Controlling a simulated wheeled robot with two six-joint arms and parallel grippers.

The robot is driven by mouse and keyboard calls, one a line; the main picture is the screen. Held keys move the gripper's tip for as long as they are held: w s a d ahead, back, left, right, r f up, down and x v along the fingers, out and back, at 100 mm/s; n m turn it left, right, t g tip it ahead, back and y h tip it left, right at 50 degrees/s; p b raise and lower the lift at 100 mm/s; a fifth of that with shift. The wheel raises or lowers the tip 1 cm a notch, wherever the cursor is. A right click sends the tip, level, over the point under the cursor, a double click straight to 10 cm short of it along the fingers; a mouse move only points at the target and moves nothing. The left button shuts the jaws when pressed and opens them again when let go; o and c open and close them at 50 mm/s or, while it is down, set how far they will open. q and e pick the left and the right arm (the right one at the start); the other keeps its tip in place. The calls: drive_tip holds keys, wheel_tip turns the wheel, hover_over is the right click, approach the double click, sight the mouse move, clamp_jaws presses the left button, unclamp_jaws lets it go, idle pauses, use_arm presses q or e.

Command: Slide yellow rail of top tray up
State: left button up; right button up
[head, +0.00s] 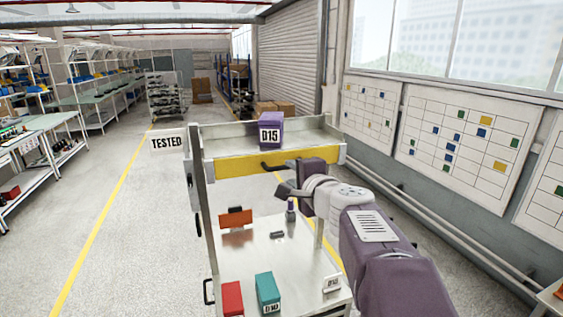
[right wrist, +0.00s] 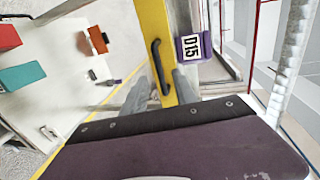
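The top tray (head: 225,145) of a metal trolley has a yellow rail (head: 232,167) along its front. The rail also shows in the right wrist view (right wrist: 152,18), with a black handle (right wrist: 156,62) on it. My right gripper (head: 281,179) is at the rail's front, right of its middle. In the right wrist view its two grey fingers (right wrist: 160,88) are apart, one on each side of the handle's lower end. I cannot tell whether they touch it. A purple box marked D15 (head: 271,131) stands in the top tray behind the rail. My left gripper is not in view.
The lower shelf (head: 240,262) holds a red box (head: 232,298), a teal box (head: 267,292), an orange piece (head: 235,218) and a small dark bottle (head: 291,210). A TESTED sign (head: 169,143) is left of the tray. The left floor is clear.

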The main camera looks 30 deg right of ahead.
sight(282, 167)
drive_tip(key=x, duration=0.9)
drive_tip(key=shift+f, duration=0.15)
drive_tip(key=shift+s, duration=0.1)
clamp_jaws()
idle(0.9)
